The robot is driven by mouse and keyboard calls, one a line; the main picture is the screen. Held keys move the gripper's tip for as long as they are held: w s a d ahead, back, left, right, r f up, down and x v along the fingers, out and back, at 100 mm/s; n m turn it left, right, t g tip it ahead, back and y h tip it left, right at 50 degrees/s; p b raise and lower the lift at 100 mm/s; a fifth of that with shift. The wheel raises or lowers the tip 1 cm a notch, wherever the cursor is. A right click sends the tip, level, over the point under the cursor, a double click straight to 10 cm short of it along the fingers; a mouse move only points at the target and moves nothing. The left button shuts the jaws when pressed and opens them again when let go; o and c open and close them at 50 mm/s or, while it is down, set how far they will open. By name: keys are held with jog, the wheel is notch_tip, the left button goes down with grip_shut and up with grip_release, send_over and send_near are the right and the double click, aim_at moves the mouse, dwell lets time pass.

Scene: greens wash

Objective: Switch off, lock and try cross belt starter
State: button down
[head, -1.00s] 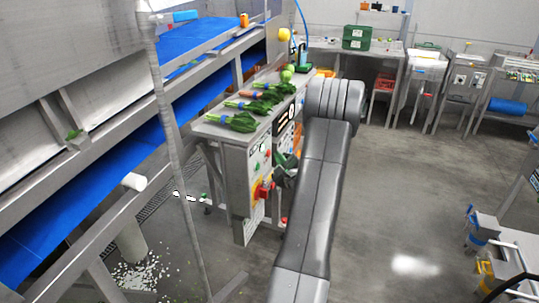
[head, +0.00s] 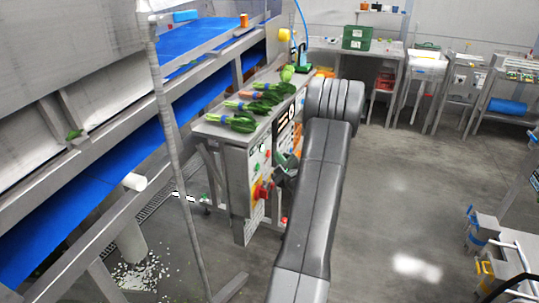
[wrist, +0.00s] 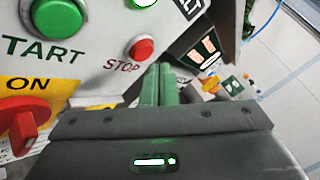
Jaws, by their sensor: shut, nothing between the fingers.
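The starter panel (head: 238,187) is on the end of a steel cabinet. In the wrist view its green START button (wrist: 57,17) is at top left and its red STOP button (wrist: 141,48) is right of it. The red rotary switch handle (wrist: 25,122) sits on a yellow plate (wrist: 40,88) marked ON; the handle also shows in the head view (head: 262,191). My gripper (wrist: 157,72) is shut and empty, its green fingertips just below the STOP button in the picture. I cannot tell whether they touch the panel. No padlock can be made out.
Leafy bunches (head: 237,122) lie on the cabinet top (head: 215,130). The blue conveyor belt (head: 90,190) runs along the left. A steel post (head: 172,130) stands in front of it.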

jog(key=shift+a+f+b, duration=0.1)
jog(key=shift+a+b, duration=0.1)
jog(key=shift+b, duration=0.15)
dwell(0.4)
jog(key=shift+w+a+b, duration=0.1)
jog(key=shift+a+b, duration=0.15)
jog(key=shift+b, duration=0.05)
jog(key=shift+w+a+b, duration=0.15)
jog(key=shift+a+b, duration=0.25)
dwell(0.7)
jog(key=shift+d, duration=0.1)
jog(key=shift+s+d+b, duration=0.25)
jog(key=shift+d+b, duration=0.2)
jog(key=shift+d, duration=0.25)
jog(key=d, duration=0.1)
jog(key=s+d+b, duration=0.1)
jog(key=d, duration=0.2)
jog(key=shift+s+d, duration=0.3)
jog(key=shift+d, duration=0.1)
